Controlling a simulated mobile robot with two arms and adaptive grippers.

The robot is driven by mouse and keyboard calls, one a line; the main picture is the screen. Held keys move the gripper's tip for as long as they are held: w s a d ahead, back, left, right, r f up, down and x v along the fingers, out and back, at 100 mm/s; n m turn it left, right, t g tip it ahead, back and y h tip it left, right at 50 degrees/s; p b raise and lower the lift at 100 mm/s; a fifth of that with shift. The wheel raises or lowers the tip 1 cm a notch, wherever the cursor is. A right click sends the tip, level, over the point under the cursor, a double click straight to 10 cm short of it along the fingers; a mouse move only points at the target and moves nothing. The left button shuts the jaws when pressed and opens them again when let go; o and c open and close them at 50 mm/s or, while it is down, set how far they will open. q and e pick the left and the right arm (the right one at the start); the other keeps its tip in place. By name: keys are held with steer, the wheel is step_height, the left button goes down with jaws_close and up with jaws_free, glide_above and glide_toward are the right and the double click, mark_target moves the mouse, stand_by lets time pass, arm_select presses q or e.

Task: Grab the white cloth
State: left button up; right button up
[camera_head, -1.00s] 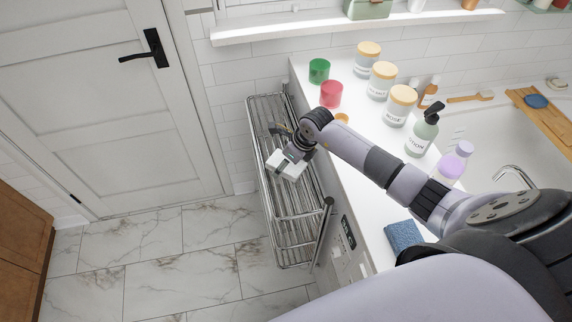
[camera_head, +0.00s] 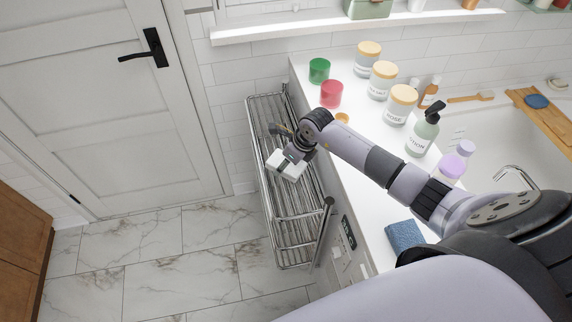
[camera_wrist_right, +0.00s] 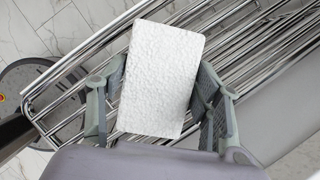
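The white cloth (camera_head: 289,165) is a small, flat, textured rectangle at the end of my right arm, over the metal rack. It also shows in the right wrist view (camera_wrist_right: 160,80), tilted slightly. My right gripper (camera_wrist_right: 161,98) has one finger on each side of the cloth, and both fingers meet its edges. The gripper is shut on the cloth. Rack bars show around and beyond the cloth; the gap between the cloth and the rack cannot be judged. My left gripper is not in view.
The chrome towel rack (camera_head: 293,232) stands beside the white counter (camera_head: 374,226). Jars (camera_head: 383,80), a green cup (camera_head: 319,71), a red cup (camera_head: 331,94), a lotion bottle (camera_head: 423,135) and a blue sponge (camera_head: 404,236) stand on the counter. The marble floor (camera_head: 185,255) left of the rack is clear.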

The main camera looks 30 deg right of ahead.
steer(key=c, duration=0.6)
steer(key=shift+c, duration=0.2)
